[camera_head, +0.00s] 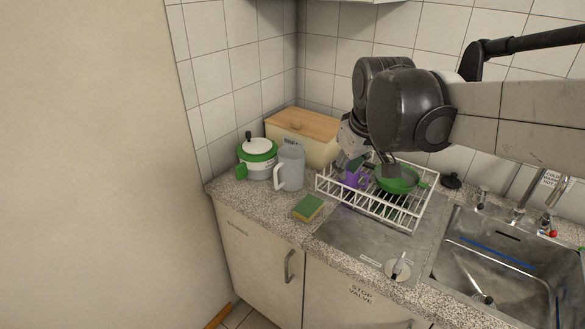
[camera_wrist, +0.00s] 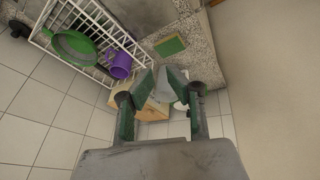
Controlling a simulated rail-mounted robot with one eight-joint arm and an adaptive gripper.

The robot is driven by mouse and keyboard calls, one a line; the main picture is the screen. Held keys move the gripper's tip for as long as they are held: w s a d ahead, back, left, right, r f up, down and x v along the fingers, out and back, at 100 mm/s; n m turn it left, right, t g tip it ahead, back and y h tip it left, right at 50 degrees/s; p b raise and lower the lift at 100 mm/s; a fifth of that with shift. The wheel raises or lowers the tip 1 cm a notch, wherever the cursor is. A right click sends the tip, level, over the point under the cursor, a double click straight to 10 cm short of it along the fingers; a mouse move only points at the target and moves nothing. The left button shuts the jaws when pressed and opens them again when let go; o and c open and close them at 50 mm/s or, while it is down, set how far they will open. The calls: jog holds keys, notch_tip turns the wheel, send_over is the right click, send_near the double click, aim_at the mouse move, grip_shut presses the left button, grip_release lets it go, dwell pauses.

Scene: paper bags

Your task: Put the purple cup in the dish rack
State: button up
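The purple cup (camera_head: 354,180) sits in the white wire dish rack (camera_head: 410,222), near its left end and beside a green pan. My gripper (camera_head: 366,168) is above the rack's left part and covers some of the cup in the head view. In the wrist view the cup (camera_wrist: 119,65) is whole and stands inside the rack (camera_wrist: 100,78), apart from my fingers. My gripper (camera_wrist: 162,77) is open there, with nothing between its fingertips. Whether the cup rests fully on the rack's floor is hard to tell.
The green pan (camera_head: 398,180) lies in the rack. A grey pitcher (camera_head: 290,168), a green-and-white pot (camera_head: 258,160) and a wooden-lidded box (camera_head: 305,135) stand to the left. A sponge (camera_head: 308,207) lies in front. The sink (camera_head: 500,265) is at the right.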

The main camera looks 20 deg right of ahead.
jog(key=s+a+f+m+t, duration=0.1)
jog(key=s+a+f, duration=0.1)
jog(key=s, duration=0.4)
jog(key=s+a+f+m+t, duration=0.1)
jog(key=s+a+f+m, duration=0.1)
jog(key=s+a, duration=0.2)
jog(key=s, duration=0.3)
jog(key=shift+s+a+t+y, duration=0.15)
jog(key=shift+a+t+y, duration=0.1)
jog(key=shift+t+y, duration=0.05)
jog(key=shift+f, duration=0.2)
notch_tip(320, 180, down, 5)
jog(key=b, duration=0.5)
jog(key=shift+f, duration=0.15)
